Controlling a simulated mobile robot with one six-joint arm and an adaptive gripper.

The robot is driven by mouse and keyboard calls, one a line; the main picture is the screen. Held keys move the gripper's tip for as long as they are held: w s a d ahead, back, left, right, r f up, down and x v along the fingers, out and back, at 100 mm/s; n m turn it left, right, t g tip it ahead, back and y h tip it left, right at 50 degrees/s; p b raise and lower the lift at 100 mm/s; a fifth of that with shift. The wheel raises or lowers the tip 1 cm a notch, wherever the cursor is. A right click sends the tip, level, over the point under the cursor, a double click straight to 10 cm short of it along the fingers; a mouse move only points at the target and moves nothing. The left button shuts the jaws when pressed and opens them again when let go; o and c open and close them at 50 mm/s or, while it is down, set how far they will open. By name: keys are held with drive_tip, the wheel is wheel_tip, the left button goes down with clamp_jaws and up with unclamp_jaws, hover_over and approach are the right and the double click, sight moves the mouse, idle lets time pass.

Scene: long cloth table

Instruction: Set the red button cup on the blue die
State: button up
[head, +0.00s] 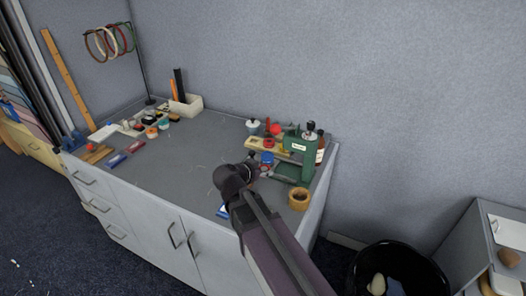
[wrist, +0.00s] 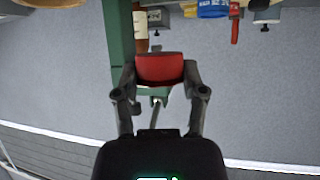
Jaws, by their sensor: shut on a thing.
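The red button cup (wrist: 160,68) is held between the fingertips of my gripper (wrist: 160,76) in the wrist view. The fingers close on its two sides. In the head view my gripper (head: 250,170) is over the right part of the worktop, just left of the green press, and the cup cannot be made out there. A blue thing (head: 267,157) shows just beyond my gripper. A blue thing with pale marks (wrist: 213,8) also shows at the top edge of the wrist view. I cannot tell for sure whether either is the blue die.
A green press (head: 308,150) stands close to the right of my gripper, with a wooden ring-shaped pot (head: 299,199) in front. Bottles and small red items crowd behind. The grey worktop (head: 190,165) is mostly clear to the left.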

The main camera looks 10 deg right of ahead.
drive_tip(key=shift+w, duration=0.2)
drive_tip(key=shift+w+d, duration=0.1)
drive_tip(key=shift+w, duration=0.4)
drive_tip(key=b, duration=0.1)
hover_over(266, 157)
drive_tip(key=s, duration=0.1)
drive_tip(key=shift+f, duration=0.65)
drive_tip(key=shift+w, duration=0.4)
drive_tip(key=shift+w+d+f+b, duration=0.1)
drive_tip(key=shift+w+f+b, duration=0.15)
drive_tip(key=shift+b, duration=0.25)
drive_tip(key=shift+s+f+b, duration=0.1)
drive_tip(key=shift+f+b, duration=1.45)
drive_tip(key=shift+f, duration=0.05)
drive_tip(key=shift+f, duration=0.1)
